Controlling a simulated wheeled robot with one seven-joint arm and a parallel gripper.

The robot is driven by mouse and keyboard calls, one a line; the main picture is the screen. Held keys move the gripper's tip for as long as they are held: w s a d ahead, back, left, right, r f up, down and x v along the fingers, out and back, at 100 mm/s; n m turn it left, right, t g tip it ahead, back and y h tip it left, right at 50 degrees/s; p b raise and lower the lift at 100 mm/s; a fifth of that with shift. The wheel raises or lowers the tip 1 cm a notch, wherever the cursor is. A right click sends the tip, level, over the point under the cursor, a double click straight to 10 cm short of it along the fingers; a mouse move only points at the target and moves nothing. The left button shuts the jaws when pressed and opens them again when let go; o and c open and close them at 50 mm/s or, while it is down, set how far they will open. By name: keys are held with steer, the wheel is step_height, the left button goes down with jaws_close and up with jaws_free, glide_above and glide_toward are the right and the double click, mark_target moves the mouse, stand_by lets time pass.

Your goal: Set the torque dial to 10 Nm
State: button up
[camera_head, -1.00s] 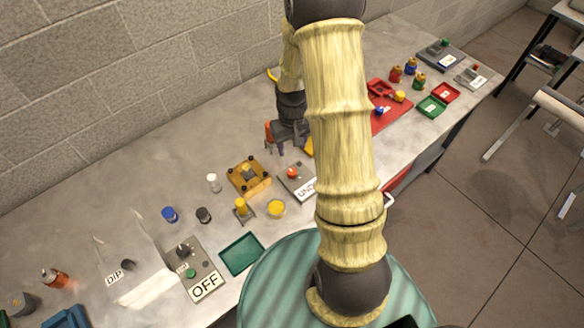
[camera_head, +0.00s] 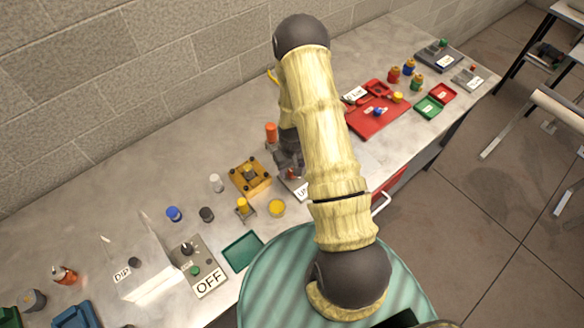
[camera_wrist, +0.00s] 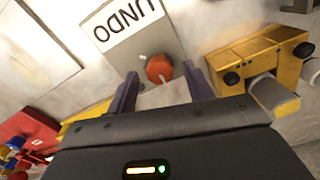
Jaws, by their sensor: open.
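I can read no torque scale or 10 Nm mark in either view, so I cannot tell which part is the torque dial. A round orange-red knob (camera_wrist: 159,68) sits on a grey plate (camera_wrist: 128,52) marked UNDO in the wrist view. My gripper (camera_wrist: 161,76) is open, with one finger at each side of the knob's near edge. I cannot tell whether they touch it. In the head view my gripper (camera_head: 291,167) is over the UNDO plate (camera_head: 299,189) and hides the knob.
A yellow block with dark corner knobs (camera_head: 263,185) stands close left of the gripper. An orange cylinder (camera_head: 271,130) stands behind it. A grey OFF panel (camera_head: 210,270) and green tray (camera_head: 243,251) are at front left; a red tray (camera_head: 370,128) is to the right.

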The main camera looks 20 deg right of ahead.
steer(key=shift+f, duration=0.45)
steer(key=c, duration=1)
